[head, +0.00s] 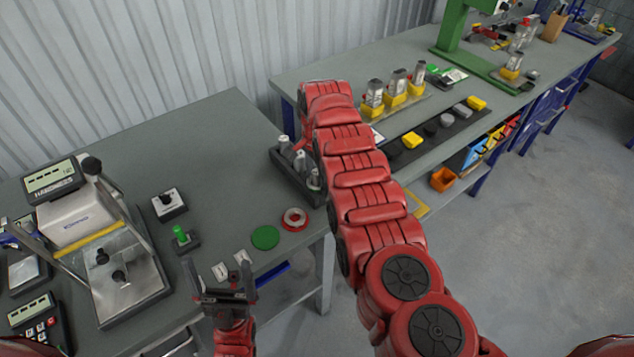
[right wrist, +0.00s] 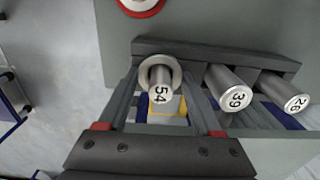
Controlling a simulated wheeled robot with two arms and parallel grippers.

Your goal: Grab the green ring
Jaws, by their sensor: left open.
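A flat green disc (head: 265,237) lies on the near bench, close to its front edge; I see no hole in it. Right beside it is a red disc with a pale metal ring (head: 294,219) on it, partly seen in the right wrist view (right wrist: 140,4). My left gripper (head: 225,284) is open and empty, in front of the bench edge, left of and nearer than the green disc. My right gripper (right wrist: 160,95) straddles a metal cylinder marked 54 (right wrist: 160,90) at the dark rack; the fingers look open around it. The arm hides this gripper in the head view.
The dark rack (head: 290,176) holds several numbered cylinders. Bench behind the green disc is clear.

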